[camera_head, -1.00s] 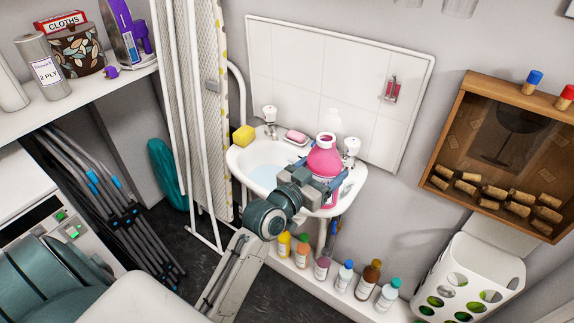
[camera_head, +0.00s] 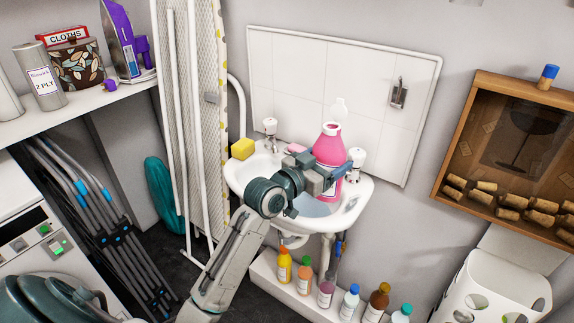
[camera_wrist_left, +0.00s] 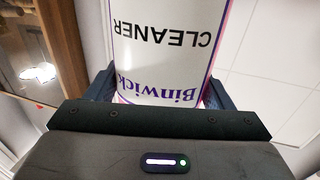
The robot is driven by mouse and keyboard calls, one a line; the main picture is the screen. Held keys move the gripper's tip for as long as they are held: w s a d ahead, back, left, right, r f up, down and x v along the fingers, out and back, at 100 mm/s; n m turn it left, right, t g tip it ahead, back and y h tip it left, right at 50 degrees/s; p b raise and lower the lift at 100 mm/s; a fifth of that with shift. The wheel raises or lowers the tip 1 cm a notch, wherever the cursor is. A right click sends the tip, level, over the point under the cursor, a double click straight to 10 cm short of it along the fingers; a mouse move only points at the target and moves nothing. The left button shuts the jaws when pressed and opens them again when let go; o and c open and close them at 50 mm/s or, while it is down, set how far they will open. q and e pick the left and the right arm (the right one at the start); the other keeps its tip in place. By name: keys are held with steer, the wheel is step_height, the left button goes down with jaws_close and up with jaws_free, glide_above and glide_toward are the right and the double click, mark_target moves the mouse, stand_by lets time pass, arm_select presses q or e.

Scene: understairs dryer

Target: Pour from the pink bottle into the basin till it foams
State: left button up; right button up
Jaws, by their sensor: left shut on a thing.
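The pink bottle (camera_head: 329,148) is upright over the right part of the white basin (camera_head: 236,181), its open neck at the top. My left gripper (camera_head: 338,172) is shut around the bottle's lower body. In the left wrist view the bottle's white label (camera_wrist_left: 165,50) reads "Binwick CLEANER" upside down between the fingers (camera_wrist_left: 155,92). The basin holds pale bluish water (camera_head: 315,207); I see no foam in its visible part. The arm and bottle hide much of the basin. My right gripper is not in view.
Two taps (camera_head: 270,127) (camera_head: 356,158) rise from the basin's back rim. A yellow sponge (camera_head: 242,148) and a pink soap (camera_head: 296,148) sit on the rim. Several small bottles (camera_head: 325,292) stand on a ledge below. A cork-filled wooden box (camera_head: 455,150) hangs at right.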

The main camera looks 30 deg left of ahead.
arm_select(q)
steer(key=shift+s, duration=0.1)
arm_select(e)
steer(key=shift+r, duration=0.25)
